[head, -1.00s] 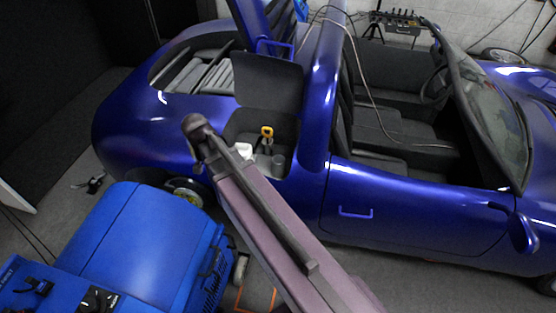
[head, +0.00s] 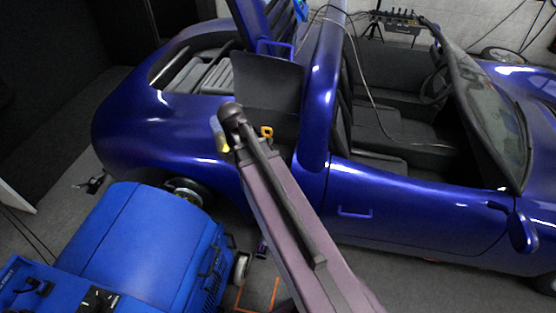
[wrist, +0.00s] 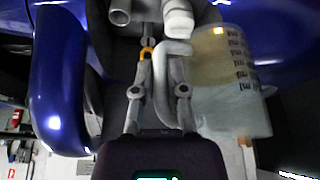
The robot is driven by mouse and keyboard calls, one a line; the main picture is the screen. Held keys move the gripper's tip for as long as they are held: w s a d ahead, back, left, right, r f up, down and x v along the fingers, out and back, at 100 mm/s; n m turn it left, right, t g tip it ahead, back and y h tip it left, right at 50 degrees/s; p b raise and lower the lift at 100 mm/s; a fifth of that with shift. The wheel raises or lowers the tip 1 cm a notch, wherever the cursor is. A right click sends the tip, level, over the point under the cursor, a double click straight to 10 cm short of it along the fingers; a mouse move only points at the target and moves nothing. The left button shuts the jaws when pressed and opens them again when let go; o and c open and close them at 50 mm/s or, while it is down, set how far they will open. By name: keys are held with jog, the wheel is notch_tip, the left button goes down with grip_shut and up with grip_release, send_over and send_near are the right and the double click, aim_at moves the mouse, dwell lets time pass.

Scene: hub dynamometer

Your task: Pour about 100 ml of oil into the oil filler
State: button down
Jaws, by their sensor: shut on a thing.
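In the wrist view my gripper (wrist: 162,72) is shut on the pale handle of a translucent jug (wrist: 228,95). The jug has dark scale marks and a yellowish tint toward its upper end. In the head view a small yellow and white part of the jug (head: 219,136) shows left of my arm's end, beside the open compartment. Its tilt is hard to tell. A white rounded piece (wrist: 178,22) and a grey tube end (wrist: 120,12) are at the top of the wrist view; I cannot tell which is the oil filler.
A blue machine (head: 130,240) stands on the floor at the lower left.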

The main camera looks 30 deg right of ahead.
jog(key=s+d, duration=0.3)
jog(key=d, duration=0.7)
jog(key=s+d+n, duration=0.1)
jog(key=s+d, duration=0.3)
jog(key=d, duration=0.6)
jog(key=s+d+r+p, duration=0.1)
jog(key=s+d, duration=0.3)
jog(key=d, duration=0.6)
jog(key=shift+s+d+n+y, duration=0.2)
jog(key=shift+d+n+y, duration=0.05)
jog(key=shift+n+y, duration=0.05)
jog(key=shift+r, duration=0.25)
